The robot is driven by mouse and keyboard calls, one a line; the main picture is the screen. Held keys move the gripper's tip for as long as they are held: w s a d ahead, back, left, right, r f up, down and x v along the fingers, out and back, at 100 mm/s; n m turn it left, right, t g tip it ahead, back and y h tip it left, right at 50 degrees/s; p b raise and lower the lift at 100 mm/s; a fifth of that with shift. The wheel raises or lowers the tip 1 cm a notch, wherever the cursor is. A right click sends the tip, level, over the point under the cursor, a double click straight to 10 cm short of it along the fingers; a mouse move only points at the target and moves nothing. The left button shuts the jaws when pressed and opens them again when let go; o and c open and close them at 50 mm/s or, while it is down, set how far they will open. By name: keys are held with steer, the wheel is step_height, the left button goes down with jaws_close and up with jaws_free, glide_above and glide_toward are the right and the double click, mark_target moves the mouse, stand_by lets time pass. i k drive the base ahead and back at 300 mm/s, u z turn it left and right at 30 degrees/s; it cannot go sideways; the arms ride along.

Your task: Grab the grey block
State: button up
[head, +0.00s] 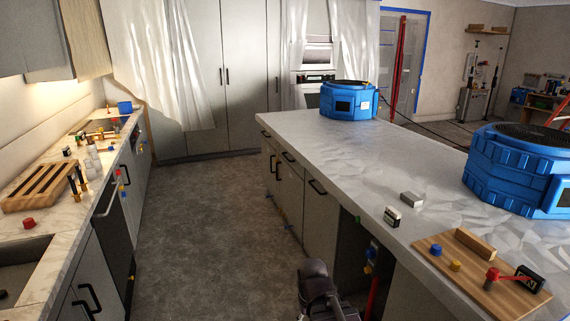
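A small grey block (411,198) lies on the grey-white island counter (340,160), right of centre in the head view. It sits just behind a small black-and-white box (392,217), with a narrow gap between them. Nothing covers the block. A dark part of my arm rises at the bottom edge, in front of the island and well short of the block. No gripper fingers can be made out.
A wooden board (440,262) with a wooden block, coloured knobs and a black box lies nearer on the island. Blue dryers (515,165) (348,100) stand to the right and at the far end. The counter left of the block is clear. Open floor (205,225) lies left.

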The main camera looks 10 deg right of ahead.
mark_target(408, 198)
steer(key=z, duration=0.2)
steer(key=i, duration=1.15)
steer(key=z, duration=0.2)
